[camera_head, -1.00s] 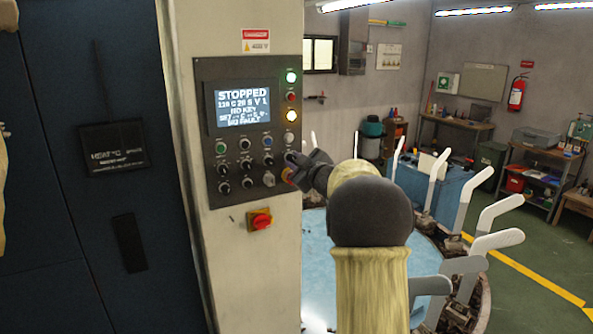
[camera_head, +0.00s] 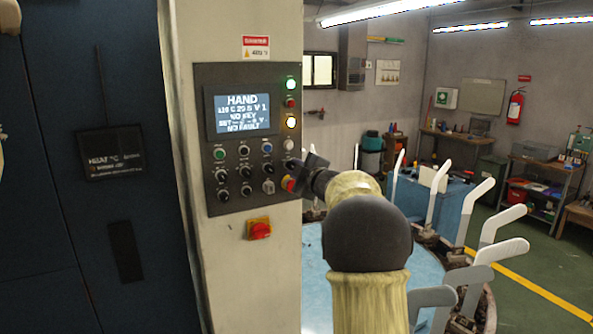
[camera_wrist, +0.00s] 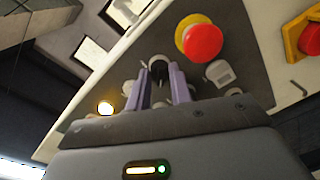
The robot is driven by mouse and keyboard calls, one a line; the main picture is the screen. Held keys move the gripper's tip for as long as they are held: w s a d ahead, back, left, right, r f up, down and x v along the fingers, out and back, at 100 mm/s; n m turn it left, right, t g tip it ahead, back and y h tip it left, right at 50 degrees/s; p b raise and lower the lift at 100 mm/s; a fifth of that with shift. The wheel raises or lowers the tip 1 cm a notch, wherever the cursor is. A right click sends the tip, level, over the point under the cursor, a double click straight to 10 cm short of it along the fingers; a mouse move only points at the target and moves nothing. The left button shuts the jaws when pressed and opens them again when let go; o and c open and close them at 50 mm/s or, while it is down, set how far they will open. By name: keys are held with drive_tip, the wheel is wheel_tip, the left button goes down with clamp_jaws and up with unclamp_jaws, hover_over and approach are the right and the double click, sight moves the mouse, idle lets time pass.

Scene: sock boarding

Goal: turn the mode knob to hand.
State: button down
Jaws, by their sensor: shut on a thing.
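The control panel (camera_head: 240,88) stands left of my arm in the head view. Its display (camera_head: 242,112) reads HAND, with NO KEY and NO FAULT below. My gripper (camera_head: 301,166) is at the panel's right edge, in the knob rows. In the wrist view the two fingers of my gripper (camera_wrist: 160,74) are shut on a black knob (camera_wrist: 157,66), one on each side. I take this for the mode knob; its label and pointer cannot be read. In the head view the gripper largely hides it.
A red mushroom button (camera_wrist: 203,42) on a yellow collar is close beside the fingers, with a grey switch (camera_wrist: 219,73) near it. A red rotary switch (camera_head: 259,230) is below the panel. White sock forms (camera_head: 479,199) stand around to the right.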

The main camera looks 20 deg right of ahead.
drive_tip(key=c, duration=1.3)
unclamp_jaws()
drive_tip(key=shift+o, duration=0.2)
drive_tip(key=s+d+b, duration=0.1)
drive_tip(key=s+b, duration=0.3)
drive_tip(key=s, duration=1.3)
drive_tip(key=shift+s+r+b, duration=0.2)
drive_tip(key=shift+r+b, duration=0.05)
drive_tip(key=shift+b, duration=0.1)
